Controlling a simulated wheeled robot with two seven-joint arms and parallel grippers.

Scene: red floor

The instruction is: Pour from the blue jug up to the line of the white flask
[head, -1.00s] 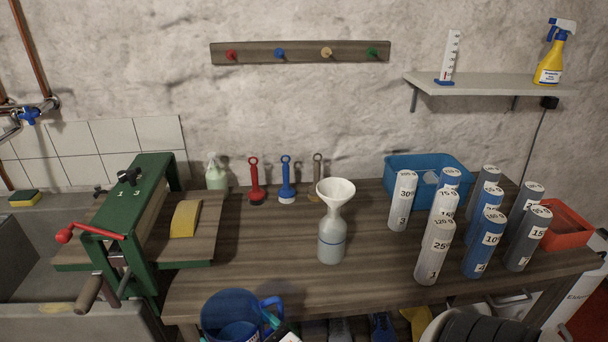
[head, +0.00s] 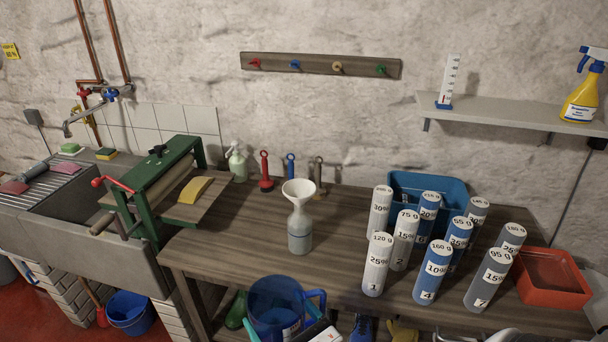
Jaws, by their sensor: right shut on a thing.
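The blue jug (head: 272,308) is see-through and stands roughly upright at the bottom of the head view, in front of the table edge. Its handle (head: 319,297) is on the right. My right gripper (head: 312,322) is shut on the handle, partly cut off by the frame edge. The white flask (head: 300,242) stands upright on the table, beyond the jug and apart from it. A white funnel (head: 299,189) sits in its neck. A thin blue line shows around the flask's body. I cannot tell the liquid level in either vessel. My left gripper is out of view.
Several numbered cylinders (head: 377,264) stand right of the flask, before a blue bin (head: 446,187) and a red tray (head: 553,279). A green press (head: 163,188) stands left. The tabletop (head: 245,222) around the flask is mostly clear.

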